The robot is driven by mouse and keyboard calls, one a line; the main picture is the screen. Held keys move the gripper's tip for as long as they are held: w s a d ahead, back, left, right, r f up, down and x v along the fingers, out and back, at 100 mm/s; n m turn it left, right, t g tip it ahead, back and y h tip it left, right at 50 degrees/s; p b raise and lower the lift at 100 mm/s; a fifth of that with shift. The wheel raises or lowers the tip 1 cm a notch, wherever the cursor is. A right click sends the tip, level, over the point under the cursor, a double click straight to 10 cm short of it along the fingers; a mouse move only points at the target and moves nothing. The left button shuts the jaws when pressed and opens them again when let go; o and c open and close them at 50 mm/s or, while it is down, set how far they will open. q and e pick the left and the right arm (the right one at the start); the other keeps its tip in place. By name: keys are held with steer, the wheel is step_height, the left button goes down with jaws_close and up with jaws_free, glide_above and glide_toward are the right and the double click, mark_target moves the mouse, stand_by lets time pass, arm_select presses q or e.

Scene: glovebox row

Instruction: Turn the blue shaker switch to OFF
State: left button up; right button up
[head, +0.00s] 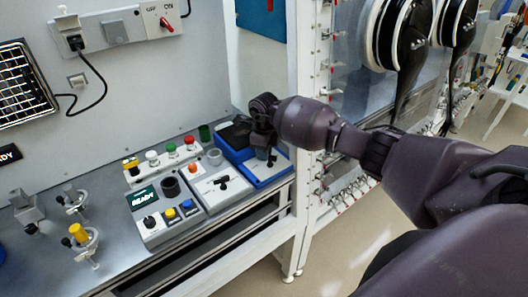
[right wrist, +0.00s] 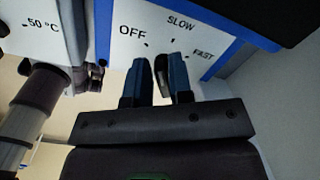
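The blue shaker (head: 262,182) stands at the right end of the bench, a blue-edged box with a pale panel. In the right wrist view its panel (right wrist: 215,40) reads OFF, SLOW and FAST, with a small dot by each word. My right gripper (head: 268,157) is at this panel. In the right wrist view its two fingers (right wrist: 161,70) are apart, just below the words. A narrow dark grey piece between them, nearer the right finger, looks like the switch (right wrist: 162,78); its exact setting is hard to read. My left gripper is out of view.
Left of the shaker is a grey unit (head: 218,188) with a black knob; its panel reads 50 °C in the right wrist view (right wrist: 42,22). A control box marked READY (head: 145,197) stands further left. A white frame post (head: 310,90) rises close to my right arm.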

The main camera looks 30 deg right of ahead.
jaws_close()
steer(key=shift+a+f+n+b, duration=0.1)
steer(key=shift+n+b, duration=0.7)
steer(key=shift+b, duration=0.05)
steer(key=n+b, duration=0.2)
steer(key=n, duration=0.1)
steer(key=shift+s+a, duration=0.2)
steer(key=shift+s, duration=0.1)
steer(key=shift+s+n+b, duration=0.1)
steer(key=shift+n+b, duration=0.45)
steer(key=shift+n, duration=0.15)
steer(key=shift+a, duration=0.1)
steer(key=shift+o, duration=2)
jaws_free()
